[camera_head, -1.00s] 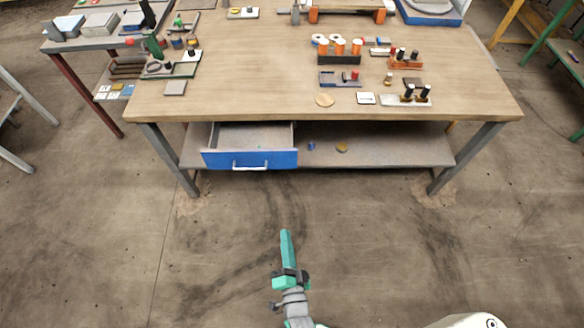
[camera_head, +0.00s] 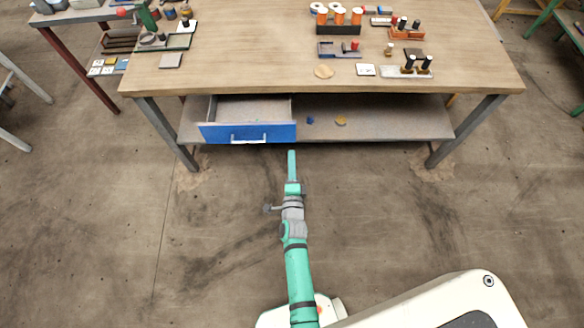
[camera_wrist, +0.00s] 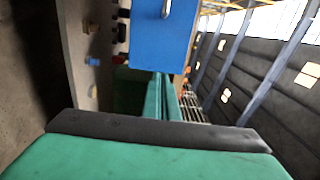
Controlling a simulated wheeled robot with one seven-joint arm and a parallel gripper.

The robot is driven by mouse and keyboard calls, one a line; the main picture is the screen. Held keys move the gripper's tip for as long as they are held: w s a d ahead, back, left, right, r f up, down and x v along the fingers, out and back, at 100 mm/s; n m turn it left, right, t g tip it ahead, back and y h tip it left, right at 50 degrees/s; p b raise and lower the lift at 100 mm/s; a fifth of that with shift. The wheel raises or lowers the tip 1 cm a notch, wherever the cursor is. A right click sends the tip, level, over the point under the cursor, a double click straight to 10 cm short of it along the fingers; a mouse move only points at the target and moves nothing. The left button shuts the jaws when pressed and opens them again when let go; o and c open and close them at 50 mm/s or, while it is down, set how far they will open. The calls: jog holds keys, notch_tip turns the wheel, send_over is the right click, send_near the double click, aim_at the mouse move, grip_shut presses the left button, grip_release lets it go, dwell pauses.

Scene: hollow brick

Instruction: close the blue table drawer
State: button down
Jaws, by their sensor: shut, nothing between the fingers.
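The blue drawer (camera_head: 248,133) hangs under the left part of the wooden workbench (camera_head: 230,70). It stands pulled out, with its grey inside showing behind the blue front and a pale handle (camera_head: 248,140) on that front. In the wrist view the blue front (camera_wrist: 160,45) fills the top middle, with part of the handle (camera_wrist: 166,8) at the upper edge. My gripper (camera_head: 291,153) is shut and empty. Its fingertips are just in front of the drawer's right end in the head view; I cannot tell whether they touch it.
A lower shelf (camera_head: 390,124) right of the drawer holds a small blue item (camera_head: 310,120) and a yellowish one (camera_head: 341,121). Grey table legs (camera_head: 165,133) stand at both sides. The concrete floor in front is clear. Several parts and tools lie on the tabletop.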

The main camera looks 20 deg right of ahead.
aim_at(291, 133)
jog(key=x, duration=0.7)
jog(key=shift+w, duration=0.35)
